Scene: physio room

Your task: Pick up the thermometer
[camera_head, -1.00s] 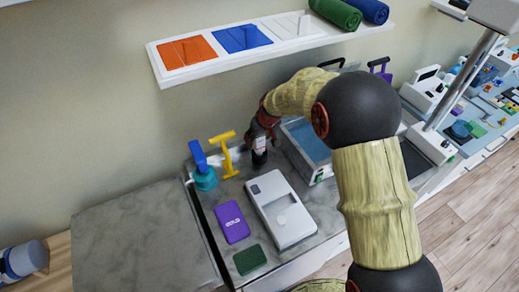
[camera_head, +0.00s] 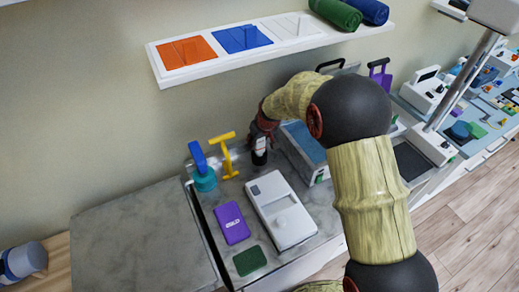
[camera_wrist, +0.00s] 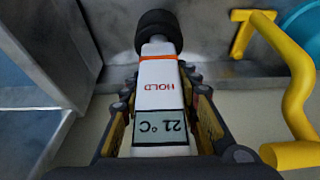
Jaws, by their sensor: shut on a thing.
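The thermometer (camera_wrist: 160,95) is white with an orange band, a dark round end, red "HOLD" lettering and a display reading 21 °C. In the wrist view it lies between the two fingers of my gripper (camera_wrist: 162,108), which are shut on its body. In the head view my gripper (camera_head: 261,138) is at the back of the counter, with the thermometer's white and dark end (camera_head: 260,151) showing below it. I cannot tell from the head view whether that end touches the counter.
A yellow handled tool (camera_head: 224,155) and a blue and teal item (camera_head: 203,172) stand left of my gripper. A blue-topped bin (camera_head: 306,142) is close on the right. A white device (camera_head: 281,210), a purple box (camera_head: 232,222) and a green pad (camera_head: 249,261) lie in front.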

